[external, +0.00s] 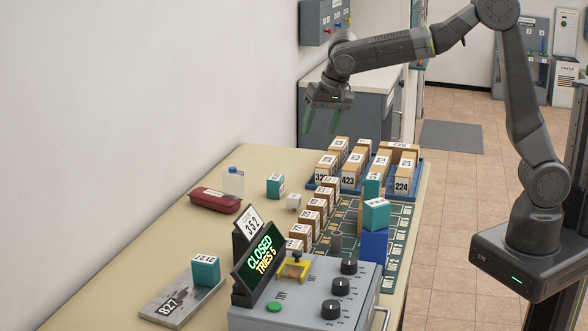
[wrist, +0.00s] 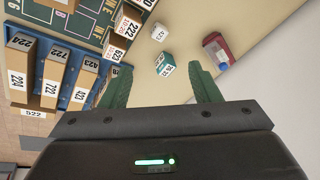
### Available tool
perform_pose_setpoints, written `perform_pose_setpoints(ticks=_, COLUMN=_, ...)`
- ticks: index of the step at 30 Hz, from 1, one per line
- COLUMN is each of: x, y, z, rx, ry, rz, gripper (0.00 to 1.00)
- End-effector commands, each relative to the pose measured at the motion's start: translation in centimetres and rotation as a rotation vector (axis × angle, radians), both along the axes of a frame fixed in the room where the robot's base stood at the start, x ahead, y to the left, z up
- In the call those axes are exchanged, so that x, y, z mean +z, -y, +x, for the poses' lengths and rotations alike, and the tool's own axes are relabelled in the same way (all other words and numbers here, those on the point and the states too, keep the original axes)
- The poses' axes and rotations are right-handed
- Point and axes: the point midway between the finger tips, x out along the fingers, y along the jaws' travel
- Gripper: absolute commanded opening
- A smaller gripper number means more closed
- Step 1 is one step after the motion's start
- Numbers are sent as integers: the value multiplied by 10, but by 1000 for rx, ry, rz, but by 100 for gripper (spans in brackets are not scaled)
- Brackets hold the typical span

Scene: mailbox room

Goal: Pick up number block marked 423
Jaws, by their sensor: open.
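The block marked 423 (external: 348,179) is a tan upright block with a white label, in the middle of the front row of the blue tray in the external view. In the wrist view a tan block (wrist: 82,94) whose label seems to read 423 stands left of my fingers; its print is small. My gripper (external: 321,127) is open and empty, with green fingers pointing down, high near the tray's far left end.
Other tan blocks, including 224 (external: 402,180), stand close around it in the tray. A teal block (external: 275,186), a white cube (external: 294,201) and a red case (external: 215,201) lie left on the table. A control box (external: 310,305) stands in front.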

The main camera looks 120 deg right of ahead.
Motion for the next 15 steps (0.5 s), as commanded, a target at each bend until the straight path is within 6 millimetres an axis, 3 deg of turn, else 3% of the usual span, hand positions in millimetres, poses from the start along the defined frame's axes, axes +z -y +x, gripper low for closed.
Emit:
perform_pose_setpoints(ticks=1, x=-15, y=6, z=0, rx=76, ry=-19, rz=2, gripper=56)
perform_pose_setpoints(ticks=6, x=-45, y=24, z=1, rx=367, ry=-78, rz=-5, gripper=56)
perform_pose_setpoints(ticks=15, x=-84, y=49, z=1, rx=772, ry=-142, rz=-39, gripper=56)
